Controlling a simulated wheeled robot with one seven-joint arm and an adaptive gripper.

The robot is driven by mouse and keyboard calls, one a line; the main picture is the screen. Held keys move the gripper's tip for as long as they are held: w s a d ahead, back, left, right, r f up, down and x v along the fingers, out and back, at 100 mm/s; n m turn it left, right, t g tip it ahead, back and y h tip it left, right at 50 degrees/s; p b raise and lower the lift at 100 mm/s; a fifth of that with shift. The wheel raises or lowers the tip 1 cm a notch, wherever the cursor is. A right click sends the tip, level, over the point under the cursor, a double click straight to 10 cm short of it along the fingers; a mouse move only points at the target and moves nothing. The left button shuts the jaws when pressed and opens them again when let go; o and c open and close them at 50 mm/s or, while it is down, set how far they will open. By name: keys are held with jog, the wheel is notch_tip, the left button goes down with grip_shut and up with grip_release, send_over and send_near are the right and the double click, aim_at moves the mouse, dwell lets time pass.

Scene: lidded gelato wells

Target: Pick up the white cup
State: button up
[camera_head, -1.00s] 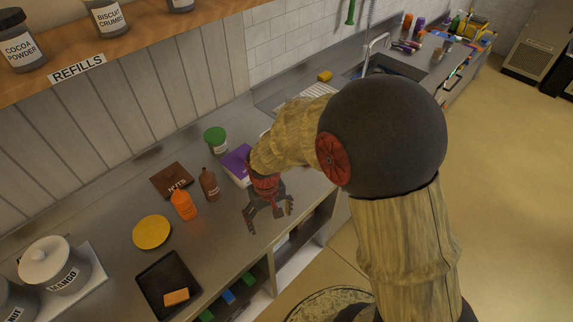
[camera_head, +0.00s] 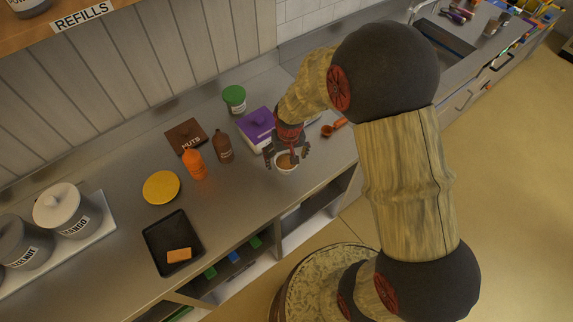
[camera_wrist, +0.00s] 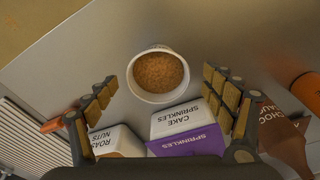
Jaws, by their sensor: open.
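The white cup (camera_head: 285,168) stands on the steel counter near its front edge, filled with brown, grainy contents. In the wrist view the white cup (camera_wrist: 158,91) is seen from above, with its rim round the brown filling. My gripper (camera_head: 287,155) is open and right at the cup in the head view, hiding part of it.
An orange scoop-like item (camera_head: 333,128) lies to the right. A black tray (camera_head: 158,250) and yellow disc (camera_head: 161,187) are to the left.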

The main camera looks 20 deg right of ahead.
aim_at(286, 166)
jog(key=f, duration=0.1)
jog(key=w+f, duration=0.1)
jog(key=f, duration=0.1)
jog(key=shift+d+f, duration=0.15)
jog(key=shift+f, duration=0.05)
jog(key=c, duration=0.3)
jog(key=c, duration=1)
jog(key=shift+r, duration=0.1)
